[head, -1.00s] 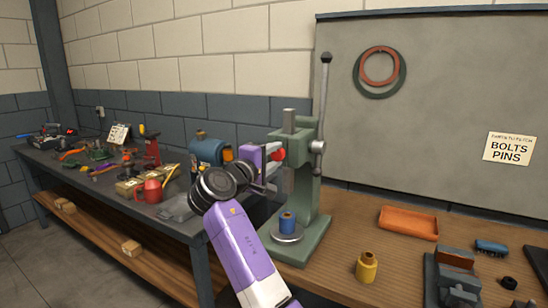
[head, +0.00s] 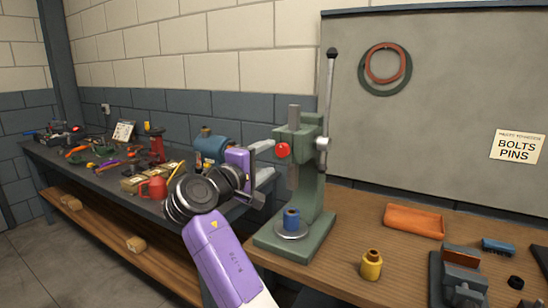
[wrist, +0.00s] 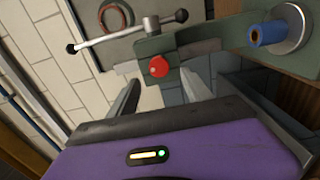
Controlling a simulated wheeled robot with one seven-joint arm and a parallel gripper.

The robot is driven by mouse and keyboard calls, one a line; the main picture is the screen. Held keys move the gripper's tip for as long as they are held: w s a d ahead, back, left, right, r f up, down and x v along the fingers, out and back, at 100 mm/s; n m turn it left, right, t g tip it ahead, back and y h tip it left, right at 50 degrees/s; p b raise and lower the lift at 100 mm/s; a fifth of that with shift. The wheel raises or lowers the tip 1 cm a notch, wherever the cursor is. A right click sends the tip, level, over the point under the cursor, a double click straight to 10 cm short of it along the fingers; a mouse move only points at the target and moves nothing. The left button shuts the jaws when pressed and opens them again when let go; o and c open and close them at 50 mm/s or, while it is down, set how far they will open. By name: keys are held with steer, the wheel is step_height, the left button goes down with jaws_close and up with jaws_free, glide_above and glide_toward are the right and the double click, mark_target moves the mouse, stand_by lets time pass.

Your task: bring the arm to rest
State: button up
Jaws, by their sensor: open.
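My gripper (head: 264,163) is open and empty, held in the air just left of the green arbor press (head: 308,200). Its two pale fingers (wrist: 162,102) stand apart in the wrist view, with the press beyond them. The press has a long upright lever, and a red knob (head: 283,150) shows close to the fingertips. The red knob also shows in the wrist view (wrist: 159,66); I cannot tell its exact distance from the fingers. A blue cylinder (head: 291,219) with an orange-brown core sits upright on the round plate of the press; it also shows in the wrist view (wrist: 268,34).
On the wooden bench are a yellow bottle-like part (head: 371,265), an orange tray (head: 413,221), a dark vise-like fixture (head: 462,280) and a blue brush (head: 498,246). The back bench (head: 50,158) holds several tools, a red mug (head: 153,188) and a blue machine (head: 211,146).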

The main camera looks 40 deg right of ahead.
steer(key=shift+s+a, duration=0.25)
steer(key=shift+a, duration=0.45)
